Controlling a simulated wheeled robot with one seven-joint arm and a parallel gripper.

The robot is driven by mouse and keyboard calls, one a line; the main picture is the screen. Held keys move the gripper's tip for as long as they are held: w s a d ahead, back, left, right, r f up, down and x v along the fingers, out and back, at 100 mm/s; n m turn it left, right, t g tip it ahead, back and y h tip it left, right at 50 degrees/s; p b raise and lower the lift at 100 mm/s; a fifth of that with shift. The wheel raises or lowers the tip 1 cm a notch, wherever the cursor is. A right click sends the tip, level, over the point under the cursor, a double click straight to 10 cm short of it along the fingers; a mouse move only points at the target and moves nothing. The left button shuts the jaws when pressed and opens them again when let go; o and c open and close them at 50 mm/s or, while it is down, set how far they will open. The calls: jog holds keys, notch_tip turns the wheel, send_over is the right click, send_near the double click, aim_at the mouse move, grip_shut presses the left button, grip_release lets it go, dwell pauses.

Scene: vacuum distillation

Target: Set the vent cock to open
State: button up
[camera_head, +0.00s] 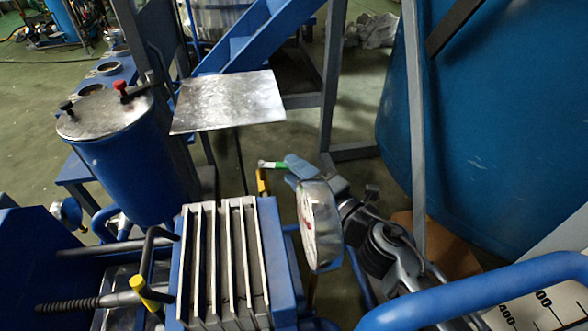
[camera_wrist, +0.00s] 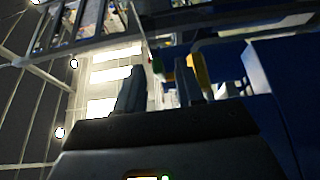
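A small valve fitting with a green band and white end (camera_head: 273,165) shows in the head view, with a yellow handle (camera_head: 262,183) just below it. I take this to be the vent cock, but cannot tell which part is its lever. My gripper (camera_head: 292,168) is right beside it, on its right. In the wrist view my gripper (camera_wrist: 158,85) has its two fingers apart, with a gap between them. Contact cannot be told.
A round gauge (camera_head: 320,225) stands close to my arm's left. A blue ribbed machine (camera_head: 225,265) is in front, and a blue vessel (camera_head: 130,165) with a metal lid is at left. A metal plate (camera_head: 228,101) lies behind. A large blue tank (camera_head: 500,120) fills the right.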

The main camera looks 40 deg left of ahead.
jog(key=d, duration=0.6)
jog(key=shift+s+d, duration=0.35)
jog(key=shift+s, duration=0.1)
